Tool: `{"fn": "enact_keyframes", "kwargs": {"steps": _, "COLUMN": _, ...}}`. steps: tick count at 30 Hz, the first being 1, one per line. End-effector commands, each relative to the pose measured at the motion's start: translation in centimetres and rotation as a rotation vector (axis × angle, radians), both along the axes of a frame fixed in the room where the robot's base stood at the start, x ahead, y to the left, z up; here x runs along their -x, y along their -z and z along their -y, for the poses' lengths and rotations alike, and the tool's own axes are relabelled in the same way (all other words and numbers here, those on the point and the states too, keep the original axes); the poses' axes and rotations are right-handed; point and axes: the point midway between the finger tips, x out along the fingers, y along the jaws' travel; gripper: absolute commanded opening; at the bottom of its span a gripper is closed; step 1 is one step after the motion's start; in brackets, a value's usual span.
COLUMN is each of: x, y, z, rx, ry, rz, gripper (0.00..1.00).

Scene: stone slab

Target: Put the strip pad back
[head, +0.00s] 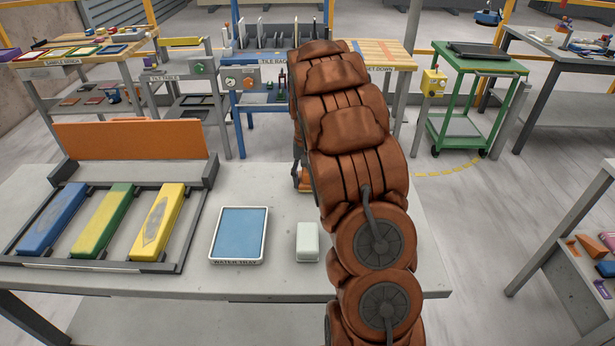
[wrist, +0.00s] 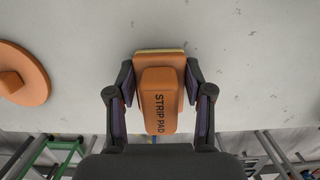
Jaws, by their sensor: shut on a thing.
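The strip pad (wrist: 160,98) is an orange block with a pale yellowish edge and its name printed on top. In the wrist view it sits between the two fingers of my gripper (wrist: 160,105), which is shut on its sides. In the head view a small orange part, apparently the strip pad (head: 303,184), shows at the left edge of my arm, by the far side of the grey table (head: 285,283). My arm hides most of the gripper there. I cannot tell whether the pad touches the surface below.
A round orange disc with a knob (wrist: 22,75) lies left of the pad. The table holds a rack (head: 150,267) with blue, green and yellow blocks, a blue-filled water tray (head: 238,262) and a small pale block (head: 307,243). A green cart (head: 480,65) stands behind right.

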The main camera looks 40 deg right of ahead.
Motion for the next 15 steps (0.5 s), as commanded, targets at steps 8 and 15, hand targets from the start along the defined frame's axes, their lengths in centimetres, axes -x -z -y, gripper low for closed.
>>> {"fn": "enact_keyframes", "kwargs": {"steps": 8, "x": -0.02, "y": 0.14, "z": 0.00, "rx": 0.001, "ry": 0.000, "rz": 0.002, "gripper": 0.13}}
{"fn": "enact_keyframes", "kwargs": {"steps": 15, "x": -0.02, "y": 0.26, "z": 0.01, "rx": 0.001, "ry": 0.000, "rz": 0.002, "gripper": 0.68}}
